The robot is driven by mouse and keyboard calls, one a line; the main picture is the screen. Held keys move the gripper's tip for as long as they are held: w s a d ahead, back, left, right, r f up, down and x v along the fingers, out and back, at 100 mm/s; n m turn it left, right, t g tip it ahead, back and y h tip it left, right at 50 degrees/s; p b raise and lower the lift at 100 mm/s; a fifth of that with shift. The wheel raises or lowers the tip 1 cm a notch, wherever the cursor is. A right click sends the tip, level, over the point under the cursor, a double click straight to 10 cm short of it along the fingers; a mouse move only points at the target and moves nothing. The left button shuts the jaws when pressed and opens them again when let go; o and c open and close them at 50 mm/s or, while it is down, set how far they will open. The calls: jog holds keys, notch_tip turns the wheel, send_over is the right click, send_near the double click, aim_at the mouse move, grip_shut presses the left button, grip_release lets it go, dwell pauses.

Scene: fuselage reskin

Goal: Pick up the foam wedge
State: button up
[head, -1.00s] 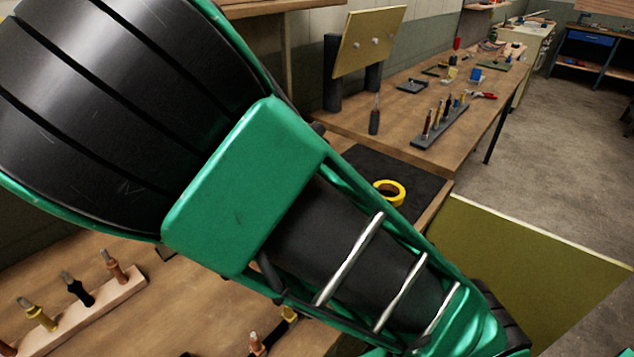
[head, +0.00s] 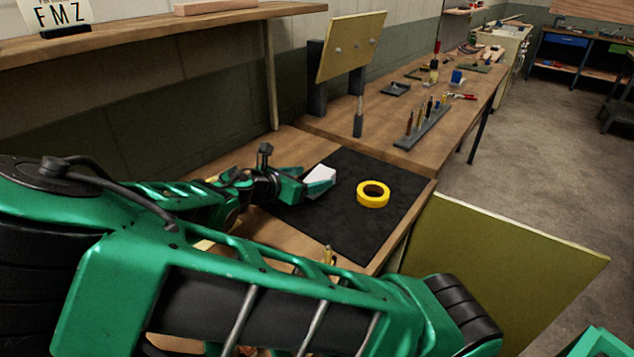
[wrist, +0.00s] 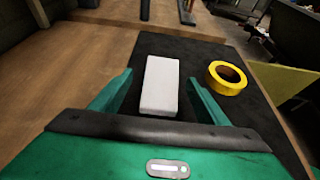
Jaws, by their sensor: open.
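The foam wedge (head: 321,178) is a white block on the black mat (head: 350,232). In the wrist view the foam wedge (wrist: 160,87) lies lengthwise between the two green fingers of my gripper (wrist: 158,95), with dark gaps along both sides. My gripper (head: 307,187) is open and low over the mat in the head view, its fingers reaching along the wedge. Whether a finger touches the wedge cannot be told.
A yellow tape roll (head: 373,194) lies on the mat right of the wedge, and also shows in the wrist view (wrist: 227,78). Behind stand an upright panel (head: 350,46) and a rack of tools (head: 423,127). An olive board (head: 490,270) stands beside the bench's right edge.

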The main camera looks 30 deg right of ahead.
aim_at(317, 176)
jog(key=x, duration=0.4)
jog(key=shift+d+f, duration=0.15)
jog(key=c, duration=1.1)
